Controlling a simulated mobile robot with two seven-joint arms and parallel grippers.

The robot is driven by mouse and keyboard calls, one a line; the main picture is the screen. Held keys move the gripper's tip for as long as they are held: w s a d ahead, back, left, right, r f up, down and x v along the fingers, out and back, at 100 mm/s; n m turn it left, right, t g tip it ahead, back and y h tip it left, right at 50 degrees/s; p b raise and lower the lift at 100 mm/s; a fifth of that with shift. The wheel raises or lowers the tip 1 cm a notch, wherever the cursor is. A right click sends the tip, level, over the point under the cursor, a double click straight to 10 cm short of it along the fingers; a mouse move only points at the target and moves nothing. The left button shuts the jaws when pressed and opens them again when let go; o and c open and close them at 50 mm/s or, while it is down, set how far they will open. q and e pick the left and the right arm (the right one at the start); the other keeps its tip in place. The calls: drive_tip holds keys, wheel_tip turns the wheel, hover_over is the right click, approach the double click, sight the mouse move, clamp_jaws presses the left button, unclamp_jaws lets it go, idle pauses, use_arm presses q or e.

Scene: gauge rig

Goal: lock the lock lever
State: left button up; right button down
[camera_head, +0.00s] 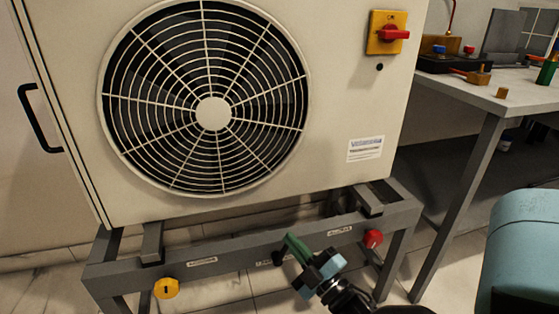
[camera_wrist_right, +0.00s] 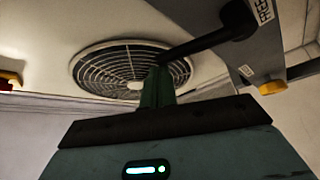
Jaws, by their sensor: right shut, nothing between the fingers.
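The lock lever appears to be the black lever on the grey frame rail. In the head view, only a short dark part of this lever (camera_head: 278,257) shows beside the fingertips. In the right wrist view, the lever (camera_wrist_right: 205,38) runs from a round pivot at upper right down left to the green fingertips. My right gripper (camera_head: 296,246) is shut and empty, its green fingers at the lever. In the wrist view its fingers (camera_wrist_right: 158,86) meet or overlap the lever's free end; I cannot tell whether they touch. My left gripper is out of view.
A white label reading "FREE" (camera_wrist_right: 265,10) is near the pivot. The rail (camera_head: 235,254) carries a yellow knob (camera_head: 166,288) and a red knob (camera_head: 373,238). Above is the fan unit (camera_head: 345,90) with a red switch (camera_head: 394,34). A workbench (camera_head: 480,90) stands at right.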

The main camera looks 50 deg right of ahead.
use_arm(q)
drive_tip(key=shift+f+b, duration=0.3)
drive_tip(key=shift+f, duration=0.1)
use_arm(e)
drive_tip(key=shift+s+d+f+m+t+h, duration=0.1)
drive_tip(key=shift+s+d+f+m+h, duration=0.15)
drive_tip(key=shift+m+h, duration=0.35)
drive_tip(key=shift+s+d+f+m+t+h, duration=0.15)
drive_tip(key=shift+d+m+h, duration=0.15)
drive_tip(key=shift+m, duration=0.5)
drive_tip(key=shift+s+d+f+m+t+h, duration=0.1)
drive_tip(key=shift+d+f+m+h, duration=0.1)
drive_tip(key=shift+d+m+h, duration=0.35)
drive_tip(key=shift+a, duration=0.2)
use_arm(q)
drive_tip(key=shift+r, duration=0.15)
use_arm(e)
drive_tip(key=shift+r, duration=0.1)
